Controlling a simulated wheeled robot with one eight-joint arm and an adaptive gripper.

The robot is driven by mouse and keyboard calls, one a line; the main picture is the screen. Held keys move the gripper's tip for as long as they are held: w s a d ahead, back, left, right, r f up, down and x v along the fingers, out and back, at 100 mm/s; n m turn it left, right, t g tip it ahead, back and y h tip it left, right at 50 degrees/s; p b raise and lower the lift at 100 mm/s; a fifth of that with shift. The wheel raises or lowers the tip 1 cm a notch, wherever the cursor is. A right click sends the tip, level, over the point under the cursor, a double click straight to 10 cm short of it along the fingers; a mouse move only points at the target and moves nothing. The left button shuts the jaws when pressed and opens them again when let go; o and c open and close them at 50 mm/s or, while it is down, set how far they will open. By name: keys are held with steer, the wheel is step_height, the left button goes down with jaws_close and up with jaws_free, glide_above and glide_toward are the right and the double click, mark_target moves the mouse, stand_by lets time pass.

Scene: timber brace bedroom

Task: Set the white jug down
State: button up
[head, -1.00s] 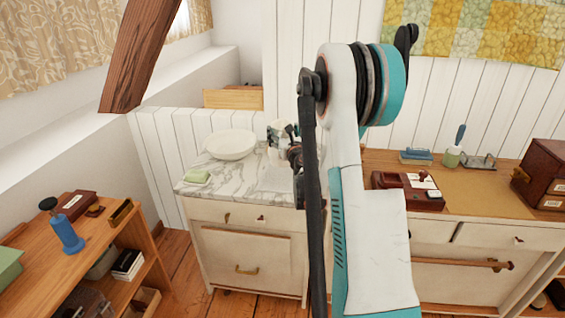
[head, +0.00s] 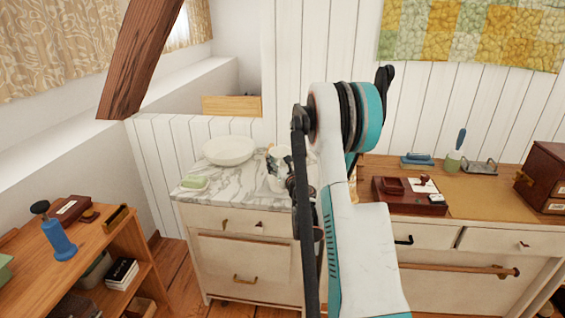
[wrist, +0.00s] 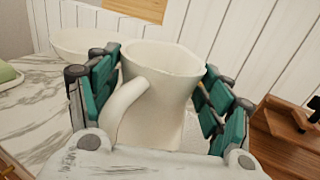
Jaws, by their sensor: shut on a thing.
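The white jug (wrist: 165,75) stands upright in the wrist view, with its open mouth up and its handle towards the camera. My gripper (wrist: 160,95) is shut on the jug, with teal-padded fingers on its left and right sides. In the head view the jug (head: 275,182) is a small pale shape over the right part of the marble-topped washstand (head: 235,183), partly hidden by my gripper and arm. I cannot tell whether its base touches the marble.
A white basin (head: 229,150) sits at the back of the marble, with green soap on a dish (head: 194,183) at the front left. A desk (head: 475,195) with a dark red stamp box (head: 407,198) adjoins on the right. A slanted timber brace (head: 140,60) hangs at upper left.

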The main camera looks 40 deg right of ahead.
steer(key=shift+s+f, duration=0.1)
steer(key=shift+f, duration=0.15)
steer(key=shift+f, duration=0.35)
steer(key=shift+c, duration=0.5)
steer(key=o, duration=1.7)
steer(key=shift+c, duration=0.2)
steer(key=o, duration=0.5)
steer(key=shift+f, duration=0.1)
steer(key=shift+o, duration=0.2)
